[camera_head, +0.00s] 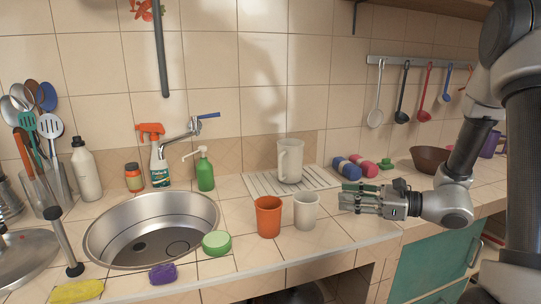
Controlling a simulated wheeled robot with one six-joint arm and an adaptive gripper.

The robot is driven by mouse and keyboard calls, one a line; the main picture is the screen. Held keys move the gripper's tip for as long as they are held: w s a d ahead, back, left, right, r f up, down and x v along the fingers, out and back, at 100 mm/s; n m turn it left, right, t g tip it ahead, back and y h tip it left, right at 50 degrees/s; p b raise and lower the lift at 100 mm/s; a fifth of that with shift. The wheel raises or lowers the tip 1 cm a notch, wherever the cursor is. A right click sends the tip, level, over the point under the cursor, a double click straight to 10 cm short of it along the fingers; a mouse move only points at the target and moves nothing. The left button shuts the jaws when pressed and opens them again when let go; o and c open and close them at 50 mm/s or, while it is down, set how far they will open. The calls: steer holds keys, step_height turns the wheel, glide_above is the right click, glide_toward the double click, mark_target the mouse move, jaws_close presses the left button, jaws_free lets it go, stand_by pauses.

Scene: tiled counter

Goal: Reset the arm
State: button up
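My gripper (345,198) is at the end of my arm, which reaches in from the right. It hovers near the front right part of the counter, fingers pointing left and roughly level. A small green patch shows at the upper finger; I cannot tell whether it belongs to the gripper or to a thing behind it.
A white pitcher (290,161) stands on a ribbed drainboard (255,185) behind the cups. Blue and pink rolls (347,167) and a brown bowl (428,159) are behind my gripper. The sink (150,207) is left. Ladles (403,105) hang on the wall.

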steer(key=s+r+n+g+h, duration=0.3)
steer(key=s+n+g+h, duration=0.35)
steer(key=s+n, duration=0.8)
steer(key=s+d+r+n+t+h, duration=0.1)
steer(key=s+d+r+n+h, duration=0.2)
steer(key=d, duration=0.4)
steer(key=s+d+r+n+t+h, duration=0.2)
steer(key=s+d+r+n+h, duration=0.2)
steer(key=d, duration=0.4)
steer(key=shift+s+h, duration=0.25)
steer(key=shift+h, duration=0.5)
